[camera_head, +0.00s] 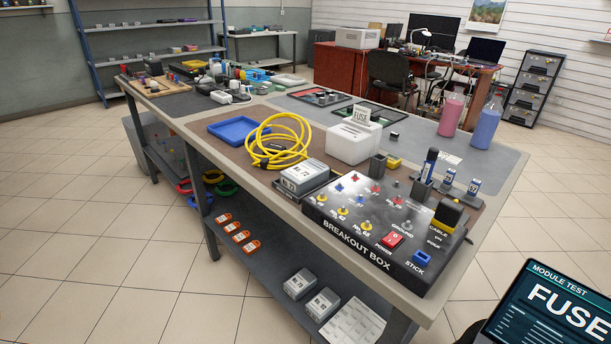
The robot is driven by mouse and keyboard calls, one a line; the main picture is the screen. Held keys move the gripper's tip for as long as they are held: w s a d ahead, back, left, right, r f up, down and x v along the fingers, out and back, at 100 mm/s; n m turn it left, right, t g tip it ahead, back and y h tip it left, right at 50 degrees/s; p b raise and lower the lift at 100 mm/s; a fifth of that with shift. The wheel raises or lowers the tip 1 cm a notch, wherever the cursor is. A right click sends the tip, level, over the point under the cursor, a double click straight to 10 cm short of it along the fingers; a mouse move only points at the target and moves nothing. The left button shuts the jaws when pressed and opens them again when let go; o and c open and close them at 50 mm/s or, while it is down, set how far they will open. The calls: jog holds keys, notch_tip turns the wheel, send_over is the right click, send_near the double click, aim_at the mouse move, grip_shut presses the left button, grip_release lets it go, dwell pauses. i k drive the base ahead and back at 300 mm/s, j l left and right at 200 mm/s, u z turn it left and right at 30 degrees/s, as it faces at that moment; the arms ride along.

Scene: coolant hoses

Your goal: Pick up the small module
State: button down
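Several things could be the small module; I cannot tell which one is meant. A grey box-shaped module (303,176) with a numbered label sits on the table behind the breakout box. Two similar grey modules, one on the left (299,284) and one on the right (322,304), lie on the lower shelf. My gripper is not in view.
The black breakout box (377,225) fills the table's near corner. Behind it are a yellow cable coil (279,143), a white FUSE box (353,143) and a blue tray (236,130). Pink (451,115) and blue (486,126) bottles stand at right. A module-test screen (560,305) shows lower right. Left floor is clear.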

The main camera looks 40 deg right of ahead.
aim_at(300, 178)
jog(key=i+j+z, duration=0.15)
jog(key=i+z, duration=0.2)
jog(key=i+j+z, duration=0.25)
jog(key=z, duration=0.15)
jog(key=i+j+z, duration=0.35)
